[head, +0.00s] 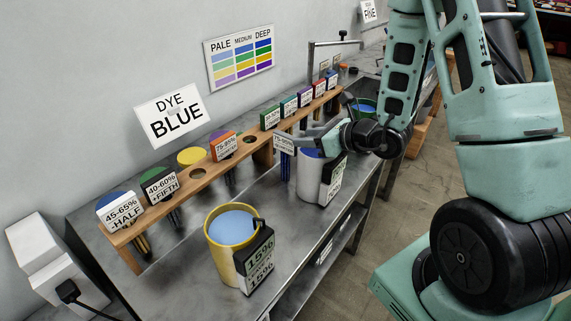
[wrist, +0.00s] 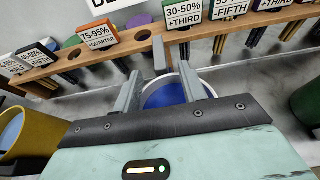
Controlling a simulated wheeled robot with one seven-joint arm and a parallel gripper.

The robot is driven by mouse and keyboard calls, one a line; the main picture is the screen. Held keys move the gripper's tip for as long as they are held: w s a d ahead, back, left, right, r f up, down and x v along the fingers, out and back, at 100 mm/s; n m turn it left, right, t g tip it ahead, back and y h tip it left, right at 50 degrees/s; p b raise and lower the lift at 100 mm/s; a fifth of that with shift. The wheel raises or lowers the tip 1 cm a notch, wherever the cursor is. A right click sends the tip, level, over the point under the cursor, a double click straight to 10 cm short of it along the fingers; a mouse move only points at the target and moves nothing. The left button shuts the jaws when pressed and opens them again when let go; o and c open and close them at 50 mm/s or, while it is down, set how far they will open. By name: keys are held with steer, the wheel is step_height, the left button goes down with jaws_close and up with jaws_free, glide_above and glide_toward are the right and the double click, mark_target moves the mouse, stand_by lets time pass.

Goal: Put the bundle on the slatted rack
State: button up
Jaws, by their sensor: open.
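My gripper (head: 308,139) is open above the metal bench, over or close to a white pot (head: 312,180) with blue inside. In the wrist view its two grey fingers (wrist: 161,88) stand apart in front of the pot's blue interior (wrist: 170,94). I see no bundle between them. Several dark stick bundles (head: 175,216) hang beneath a wooden holder with labelled tops. I cannot tell which bundle the task means. A wooden structure (head: 417,138) stands at the right, partly hidden by my arm; I cannot tell whether it is the slatted rack.
A yellow pot (head: 212,243) of pale blue liquid stands near the bench's front. The long wooden holder (head: 199,180) runs along the back with some empty holes. A "DYE BLUE" sign (head: 171,114) is on the wall. Bare bench lies between the pots. Open floor is at right.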

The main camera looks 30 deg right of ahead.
mark_target(293, 137)
steer(key=shift+w+a+f, duration=0.15)
steer(key=shift+w+a, duration=0.05)
steer(key=shift+w, duration=0.25)
steer(key=p+x, duration=0.1)
steer(key=x, duration=0.4)
steer(key=shift+w+a, duration=0.1)
steer(key=shift+w, duration=0.05)
jaws_close()
